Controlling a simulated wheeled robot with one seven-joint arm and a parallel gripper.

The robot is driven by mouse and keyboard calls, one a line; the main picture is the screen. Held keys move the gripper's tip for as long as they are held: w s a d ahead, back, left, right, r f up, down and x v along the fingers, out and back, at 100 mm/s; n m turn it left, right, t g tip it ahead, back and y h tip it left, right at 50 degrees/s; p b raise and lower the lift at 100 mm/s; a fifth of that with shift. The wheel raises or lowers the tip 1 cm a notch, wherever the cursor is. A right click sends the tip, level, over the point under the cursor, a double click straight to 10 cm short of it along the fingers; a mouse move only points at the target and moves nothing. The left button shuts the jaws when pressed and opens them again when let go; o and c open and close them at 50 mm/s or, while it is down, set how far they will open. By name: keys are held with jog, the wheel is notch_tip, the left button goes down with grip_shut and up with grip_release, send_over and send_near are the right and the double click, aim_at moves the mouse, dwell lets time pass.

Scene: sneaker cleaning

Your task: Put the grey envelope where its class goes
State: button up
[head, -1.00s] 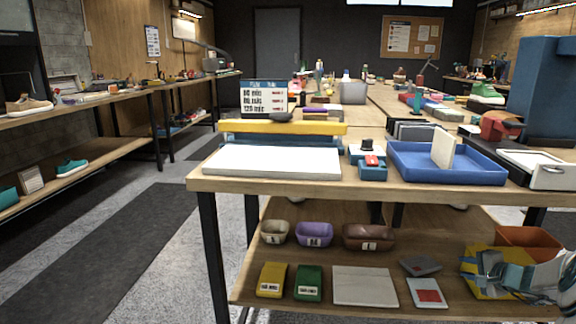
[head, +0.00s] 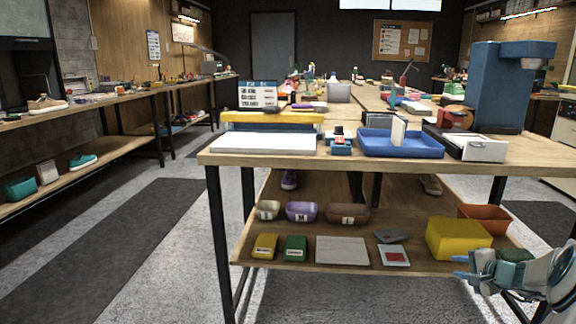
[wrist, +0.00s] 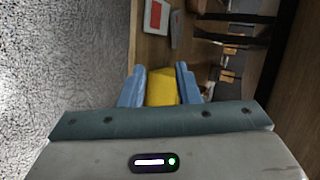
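A small grey flat piece (head: 391,236) lies on the lower shelf, behind a pale grey piece with a red square (head: 394,256); I cannot tell which, if either, is the grey envelope. The red-marked piece also shows at the top of the wrist view (wrist: 155,15). A cream flat piece (head: 398,131) stands upright in the blue tray (head: 400,150). My gripper (head: 462,268) is at the lower right, in front of the shelf. In the wrist view its blue fingers (wrist: 161,84) are apart, with the yellow box (wrist: 161,88) seen between them.
On the lower shelf (head: 300,228) stand beige (head: 267,210), purple (head: 301,212) and brown (head: 348,214) labelled bins, a yellow box (head: 458,238) and an orange bin (head: 484,217). The tabletop holds a sign (head: 257,94) and a white-and-yellow machine (head: 262,143). Floor is clear to the left.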

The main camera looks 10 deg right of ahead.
jog(key=s+a+r+n+g+y+p, duration=0.1)
jog(key=s+a+r+n+g+p, duration=0.2)
jog(key=a+r+p, duration=0.85)
jog(key=a+r+n+g+y+p, duration=0.25)
jog(key=a+r+n+p, duration=0.35)
jog(key=a+r, duration=0.9)
jog(key=s+a+r+n+g+h+p, duration=0.2)
jog(key=s+a+r+n+p, duration=0.1)
jog(key=s+a+r+p, duration=0.5)
jog(key=s+a+r+n+g+h+p, duration=0.1)
jog(key=s+a+r+n+h+p, duration=0.2)
jog(key=s+a+r+p, duration=0.4)
jog(key=s+r+n+p, duration=0.1)
jog(key=s+r+p, duration=0.2)
jog(key=s, duration=0.4)
jog(key=shift+a+g+p, duration=0.35)
jog(key=shift+a+p, duration=0.05)
jog(key=shift+p, duration=0.35)
